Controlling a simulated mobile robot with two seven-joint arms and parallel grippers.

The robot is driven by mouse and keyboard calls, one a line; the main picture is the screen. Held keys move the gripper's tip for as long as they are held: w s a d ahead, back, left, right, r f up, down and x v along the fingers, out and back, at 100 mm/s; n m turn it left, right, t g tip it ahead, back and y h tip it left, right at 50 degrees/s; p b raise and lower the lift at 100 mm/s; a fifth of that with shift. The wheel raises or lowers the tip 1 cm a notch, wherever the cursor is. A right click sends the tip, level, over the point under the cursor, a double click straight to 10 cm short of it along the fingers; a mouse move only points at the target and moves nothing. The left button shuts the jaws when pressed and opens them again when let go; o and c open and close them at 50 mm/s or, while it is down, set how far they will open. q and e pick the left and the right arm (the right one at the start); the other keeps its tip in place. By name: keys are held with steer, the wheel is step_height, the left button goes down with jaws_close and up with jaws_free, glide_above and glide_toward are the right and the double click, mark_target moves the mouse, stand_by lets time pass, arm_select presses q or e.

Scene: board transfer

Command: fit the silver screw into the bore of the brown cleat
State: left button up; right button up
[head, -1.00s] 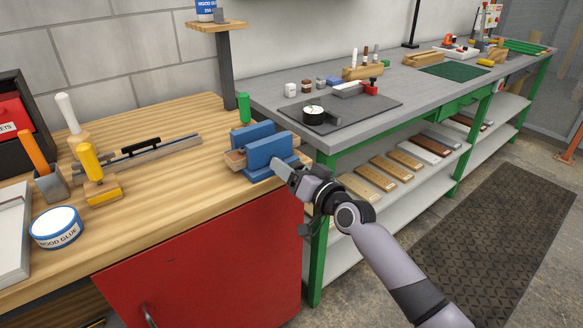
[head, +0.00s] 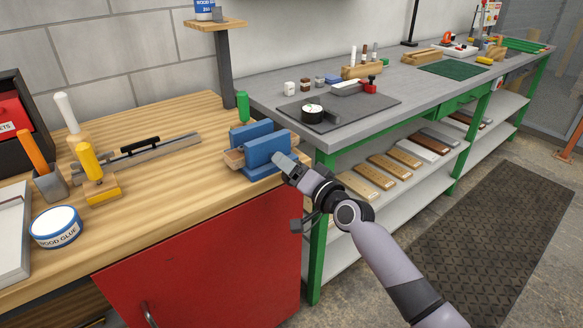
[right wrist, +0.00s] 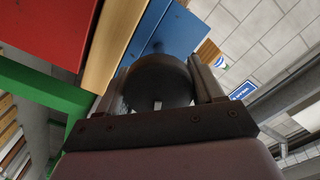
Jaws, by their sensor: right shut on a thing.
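The brown cleat (head: 234,158) is a wooden piece clamped between the blue jaws of a vise (head: 266,151) at the bench's right front corner. Most of it is hidden by the jaws, and its bore does not show. My right gripper (head: 284,162) is at the right face of the vise. In the right wrist view my right gripper (right wrist: 160,88) is shut on a round, dark-looking head with a small light mark, apparently the silver screw (right wrist: 157,82). Its shank is hidden, and I cannot tell whether it is in the bore. My left gripper is not in view.
A green-handled tool (head: 243,106) stands behind the vise. A metal bar with a black handle (head: 140,147), a yellow-handled tool (head: 90,165) and a wood glue tin (head: 56,227) are to the left. The wooden bench top (head: 180,190) is clear in front.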

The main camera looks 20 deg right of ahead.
steer(key=o, duration=0.9)
steer(key=shift+o, duration=0.2)
steer(key=shift+s, duration=0.1)
steer(key=v, duration=0.7)
steer(key=s+f+n+g+h+p, duration=0.1)
steer(key=s+f+n+g+h, duration=0.1)
steer(key=s+f, duration=0.8)
steer(key=s+f+n+g+h+p, duration=0.2)
steer(key=s+f+n+g, duration=0.2)
steer(key=s+f, duration=0.7)
steer(key=s+n, duration=0.2)
steer(key=s, duration=0.4)
steer(key=shift+s+a+g, duration=0.25)
steer(key=shift+s+g, duration=0.05)
